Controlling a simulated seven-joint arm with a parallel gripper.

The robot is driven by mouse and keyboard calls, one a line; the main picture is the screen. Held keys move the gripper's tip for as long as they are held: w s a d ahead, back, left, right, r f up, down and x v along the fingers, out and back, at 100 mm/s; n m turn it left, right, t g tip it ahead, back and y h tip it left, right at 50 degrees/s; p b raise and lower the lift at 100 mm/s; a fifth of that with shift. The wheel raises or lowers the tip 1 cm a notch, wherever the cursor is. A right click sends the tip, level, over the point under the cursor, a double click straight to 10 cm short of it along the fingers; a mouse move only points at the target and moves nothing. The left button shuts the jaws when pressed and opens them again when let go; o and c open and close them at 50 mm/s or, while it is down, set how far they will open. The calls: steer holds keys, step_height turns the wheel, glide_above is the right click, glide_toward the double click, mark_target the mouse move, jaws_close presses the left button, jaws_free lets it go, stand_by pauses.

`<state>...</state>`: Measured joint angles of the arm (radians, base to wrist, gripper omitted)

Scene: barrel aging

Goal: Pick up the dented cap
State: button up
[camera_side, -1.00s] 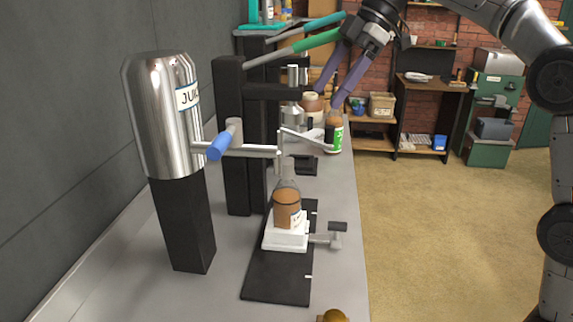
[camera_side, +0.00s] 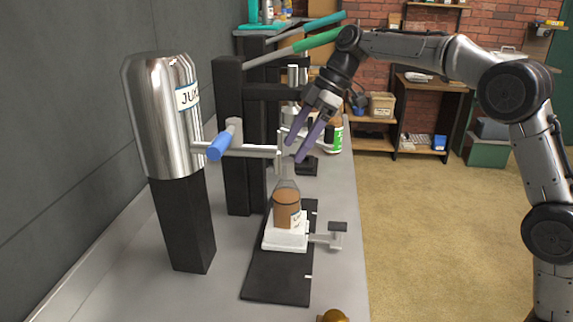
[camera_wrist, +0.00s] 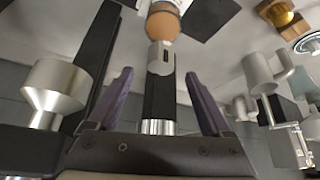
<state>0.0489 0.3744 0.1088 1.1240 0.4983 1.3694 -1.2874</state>
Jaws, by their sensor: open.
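I cannot make out the dented cap for sure in either view. A silver ringed disc (camera_wrist: 309,42) is cut by the right edge of the wrist view; I cannot tell whether it is a cap. My gripper (camera_side: 296,150) is open and empty, its two purple fingers pointing down and left above the bottle. In the wrist view my gripper (camera_wrist: 158,75) has its fingers wide apart. The bottle with brown liquid (camera_side: 287,208) stands upright on a white holder (camera_side: 286,236). The bottle (camera_wrist: 163,22) also shows at the top of the wrist view.
A steel tank (camera_side: 165,115) on a black post stands at the left. Its blue-handled tap (camera_side: 218,147) reaches toward the bottle. A black plate (camera_side: 265,283) lies under the holder. A gold rounded thing (camera_side: 333,316) shows at the bottom edge. A green-labelled bottle (camera_side: 336,138) stands behind my gripper.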

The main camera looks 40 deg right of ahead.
mark_target(286, 160)
steer(key=x, duration=0.5)
steer(key=shift+a, duration=0.1)
jaws_close()
stand_by(0.3)
steer(key=shift+r, duration=0.1)
